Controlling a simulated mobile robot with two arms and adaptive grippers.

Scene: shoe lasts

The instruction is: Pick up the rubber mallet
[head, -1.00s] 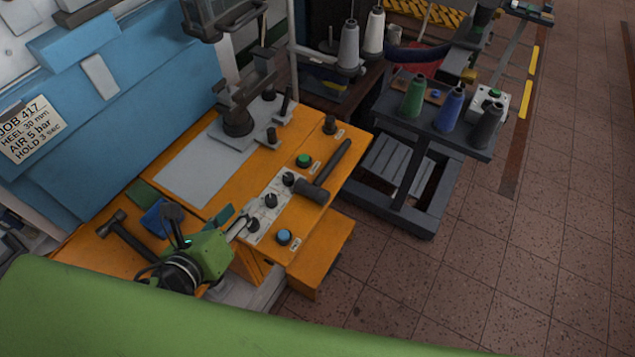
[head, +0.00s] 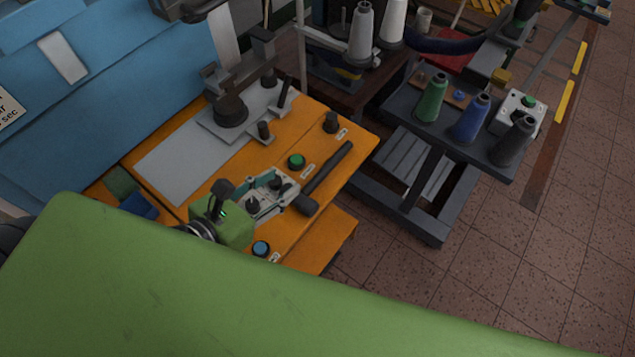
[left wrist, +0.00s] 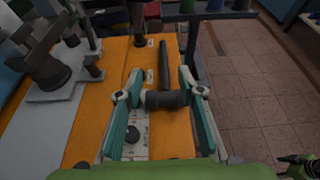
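The rubber mallet, with a dark cylindrical head (head: 306,204) and a long black handle, lies on the orange bench top near its right edge. In the left wrist view the mallet (left wrist: 164,68) lies with its handle pointing away and its head crosswise. My left gripper (head: 272,191) is over the control strip, just left of the mallet head. In the left wrist view its teal fingers (left wrist: 161,76) are spread wide with the mallet between them in the picture; no contact shows. A green and dark part at that view's lower right edge may be my right gripper (left wrist: 298,166); its fingers are unclear.
A green button (head: 296,161), a blue button (head: 261,248) and a black knob (head: 331,122) stand up near the mallet. A press fixture (head: 231,110) stands at the back. A dark cart (head: 408,122) with thread cones is to the right. Open floor lies beyond.

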